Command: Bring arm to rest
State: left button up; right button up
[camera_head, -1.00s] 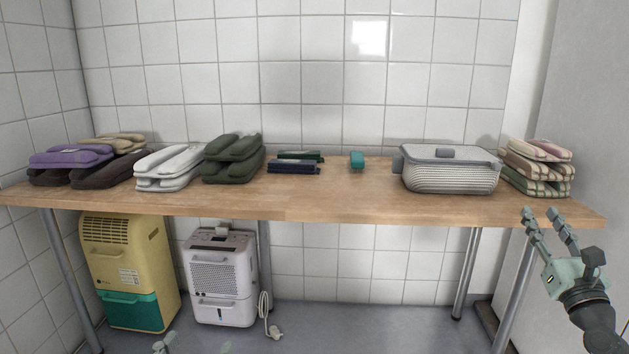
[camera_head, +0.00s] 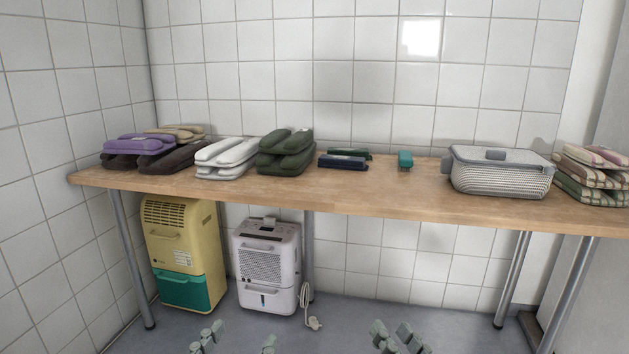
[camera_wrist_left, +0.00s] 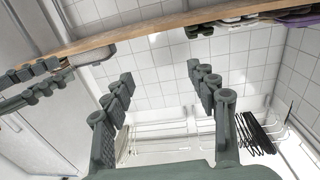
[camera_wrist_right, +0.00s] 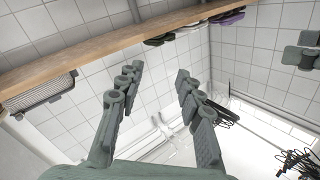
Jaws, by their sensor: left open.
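My left gripper (camera_head: 235,342) is at the bottom edge of the head view, low in front of the table. In the left wrist view (camera_wrist_left: 160,85) its fingers are spread with nothing between them. My right gripper (camera_head: 397,338) is also at the bottom edge, to the right of the left one. In the right wrist view (camera_wrist_right: 158,78) its fingers are apart and empty. Both grippers are below the tabletop and apart from everything on it. Most of both arms is out of the head view.
A wooden table (camera_head: 400,202) carries folded stacks, among them a purple one (camera_head: 138,145) and a dark green one (camera_head: 285,155), a teal item (camera_head: 405,160) and a grey lidded basket (camera_head: 500,178). Beneath stand a yellow unit (camera_head: 180,245) and a white dehumidifier (camera_head: 266,268) with a cord.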

pick_arm(q)
jog(key=s+a+f+g+y+p, duration=0.1)
jog(key=a+f+g+y+p, duration=0.2)
jog(key=f, duration=0.6)
jog(key=s+a+f+g+y+p, duration=0.1)
jog(key=a+f+g+p, duration=0.3)
jog(key=f, duration=0.4)
pick_arm(e)
jog(key=s+d+f+n+g+h, duration=0.2)
jog(key=d+f+g, duration=0.15)
jog(key=f, duration=0.45)
jog(key=s+d+f+n+g+h, duration=0.2)
jog(key=f+g, duration=0.2)
jog(key=f, duration=0.3)
pick_arm(q)
jog(key=s+a+f+n+g+y+p, duration=0.2)
jog(key=s+a+f+g+p, duration=0.1)
jog(key=s+a+f+g, duration=0.4)
jog(key=s+a+f, duration=0.3)
jog(key=shift+s+a+f+y, duration=0.15)
jog(key=shift+s+f+y, duration=0.05)
jog(key=shift+f+y, duration=0.15)
pick_arm(e)
jog(key=s+d+f+m+g+h, duration=0.1)
jog(key=s+d+f+g+h, duration=0.2)
jog(key=s+d+f+g, duration=0.4)
jog(key=s+d+f, duration=0.2)
jog(key=s+f, duration=0.1)
jog(key=shift+s+f, duration=0.4)
